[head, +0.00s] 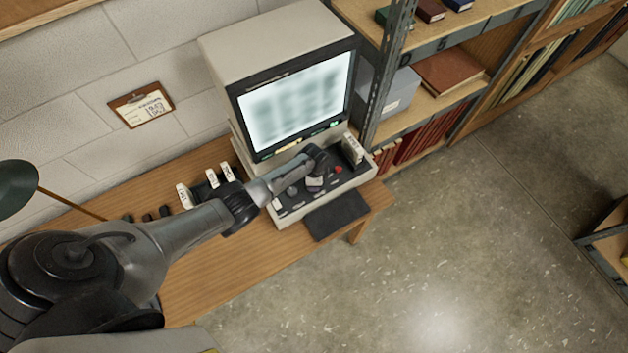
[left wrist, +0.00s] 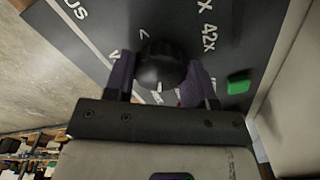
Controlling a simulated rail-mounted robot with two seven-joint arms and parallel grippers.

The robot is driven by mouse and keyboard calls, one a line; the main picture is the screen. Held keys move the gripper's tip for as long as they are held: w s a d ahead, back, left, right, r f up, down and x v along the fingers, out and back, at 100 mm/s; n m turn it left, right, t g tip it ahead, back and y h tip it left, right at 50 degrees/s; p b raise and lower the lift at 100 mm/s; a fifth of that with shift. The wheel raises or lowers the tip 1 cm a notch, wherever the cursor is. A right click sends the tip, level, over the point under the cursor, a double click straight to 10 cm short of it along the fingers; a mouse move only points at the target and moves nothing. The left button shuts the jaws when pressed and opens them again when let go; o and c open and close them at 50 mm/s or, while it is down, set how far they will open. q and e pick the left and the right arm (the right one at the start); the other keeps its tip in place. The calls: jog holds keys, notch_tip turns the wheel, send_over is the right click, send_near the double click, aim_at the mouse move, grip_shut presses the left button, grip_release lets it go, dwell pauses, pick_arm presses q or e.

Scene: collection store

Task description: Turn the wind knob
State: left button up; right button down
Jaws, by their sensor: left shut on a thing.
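The wind knob (left wrist: 160,62) is a round black knob on the dark control panel (left wrist: 258,30) of a microfilm reader. In the left wrist view it sits between the two fingers of my left gripper (left wrist: 161,80), which is shut on its sides. A small white mark shows on the knob's near edge, and white arrow marks are printed beside it. In the head view my left gripper (head: 316,177) reaches down onto the reader's panel, and the gripper and arm hide most of the knob there. My right gripper is not in view.
The reader's lit screen (head: 296,102) stands just behind the panel. A red button (head: 338,169) and another dark knob (head: 292,190) are close by. A green button (left wrist: 238,83) shows beside the fingers. Small labelled boxes (head: 184,195) stand on the wooden table (head: 222,268). A metal shelf post (head: 388,70) rises at right.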

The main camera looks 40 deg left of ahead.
pick_arm(q)
jog(key=shift+m, duration=0.6)
jog(key=o, duration=0.9)
